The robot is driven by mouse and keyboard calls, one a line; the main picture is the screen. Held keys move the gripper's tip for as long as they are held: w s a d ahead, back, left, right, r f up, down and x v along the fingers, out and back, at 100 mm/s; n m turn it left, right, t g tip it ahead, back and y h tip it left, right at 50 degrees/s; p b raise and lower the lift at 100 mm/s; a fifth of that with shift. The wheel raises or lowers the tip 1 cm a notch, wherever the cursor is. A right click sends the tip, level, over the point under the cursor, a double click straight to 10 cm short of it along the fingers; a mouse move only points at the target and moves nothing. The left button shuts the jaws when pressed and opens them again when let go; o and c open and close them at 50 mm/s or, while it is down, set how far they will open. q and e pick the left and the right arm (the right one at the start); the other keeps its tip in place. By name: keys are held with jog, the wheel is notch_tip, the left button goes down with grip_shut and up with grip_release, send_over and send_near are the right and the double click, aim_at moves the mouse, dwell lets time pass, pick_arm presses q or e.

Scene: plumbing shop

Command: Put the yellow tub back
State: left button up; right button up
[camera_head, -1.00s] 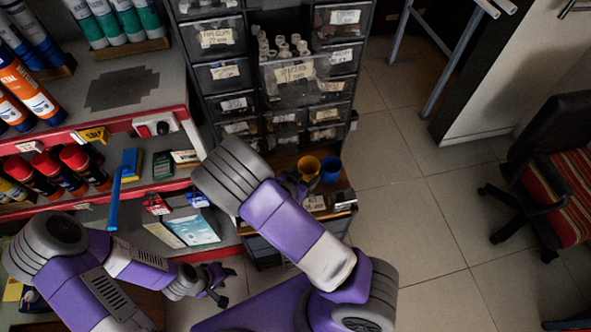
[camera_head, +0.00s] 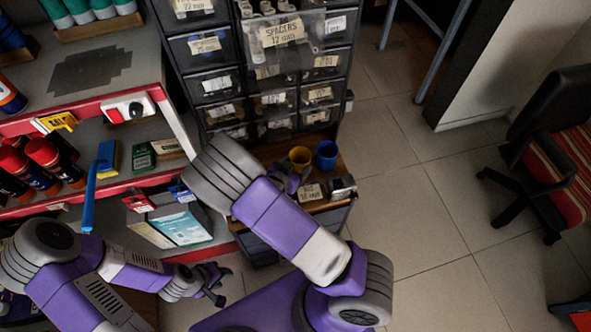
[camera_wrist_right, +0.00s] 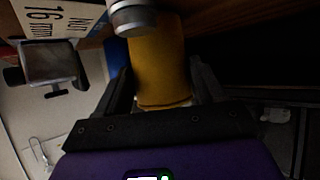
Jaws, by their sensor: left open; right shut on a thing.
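The yellow tub (camera_head: 300,156) is at the wooden ledge in front of the drawer cabinet, just left of a blue tub (camera_head: 326,155). My right gripper (camera_head: 293,179) is shut on it. In the right wrist view the yellow tub (camera_wrist_right: 160,65) fills the space between the two dark fingers (camera_wrist_right: 163,88). I cannot tell whether its base touches the ledge. My left gripper (camera_head: 213,284) is open and empty, low in front of the red-edged shelves.
The drawer cabinet (camera_head: 272,100) rises behind the tubs. A label (camera_head: 310,192) and a metal fitting (camera_head: 341,187) sit on the ledge's front. Red-edged shelves (camera_head: 105,190) with goods stand left. Open tiled floor (camera_head: 400,200) lies right, with a chair (camera_head: 550,150) beyond.

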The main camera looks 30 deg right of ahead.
jog(key=shift+w+f, duration=0.1)
jog(key=shift+w, duration=0.05)
jog(key=shift+f, duration=0.15)
jog(key=o, duration=1)
jog(key=p+v, duration=0.4)
jog(key=v, duration=0.8)
jog(key=shift+p, duration=0.35)
